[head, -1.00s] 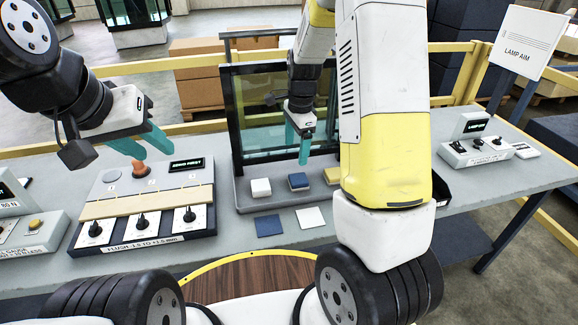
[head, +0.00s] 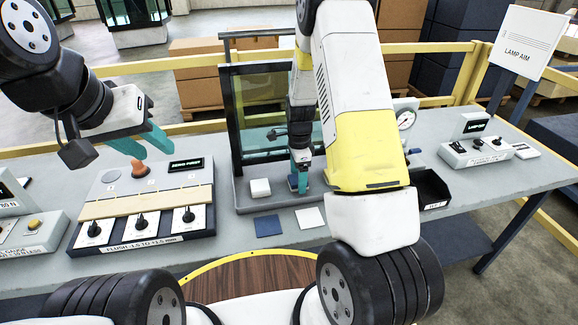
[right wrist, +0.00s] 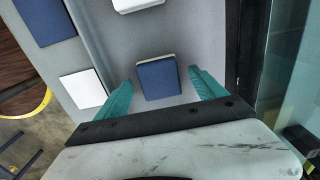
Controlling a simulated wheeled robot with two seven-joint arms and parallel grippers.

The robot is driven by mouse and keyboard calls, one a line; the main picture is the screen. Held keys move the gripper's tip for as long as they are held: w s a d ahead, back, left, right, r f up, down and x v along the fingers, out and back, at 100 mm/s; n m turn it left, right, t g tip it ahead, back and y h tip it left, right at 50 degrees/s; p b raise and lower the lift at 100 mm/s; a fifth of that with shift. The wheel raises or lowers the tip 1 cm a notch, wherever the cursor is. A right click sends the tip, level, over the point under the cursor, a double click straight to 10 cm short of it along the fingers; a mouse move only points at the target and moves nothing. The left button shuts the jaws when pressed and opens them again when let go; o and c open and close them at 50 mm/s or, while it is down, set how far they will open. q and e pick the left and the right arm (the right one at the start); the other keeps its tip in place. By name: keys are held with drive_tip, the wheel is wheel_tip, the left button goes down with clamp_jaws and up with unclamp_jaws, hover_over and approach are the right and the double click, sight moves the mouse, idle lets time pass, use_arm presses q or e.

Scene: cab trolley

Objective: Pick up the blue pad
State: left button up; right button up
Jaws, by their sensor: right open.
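The blue pad (right wrist: 158,77) is a small block with a pale base, lying on the grey tray (right wrist: 195,30). In the right wrist view it is between the two teal fingers of my right gripper (right wrist: 160,85), with gaps on both sides. In the head view the right gripper (head: 299,184) points down over the pad (head: 292,181), hiding most of it. It is open and holds nothing. My left gripper (head: 152,150) is open and empty, above the control box on the left.
A white pad (head: 260,188) sits left of the blue one. A flat blue square (head: 268,226) and a white square (head: 310,218) lie in front. A glass panel (head: 255,110) stands behind. The control box (head: 145,205) is left; a black bin (head: 432,190) is right.

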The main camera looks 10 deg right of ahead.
drive_tip(key=c, duration=1.5)
drive_tip(key=shift+r, duration=0.1)
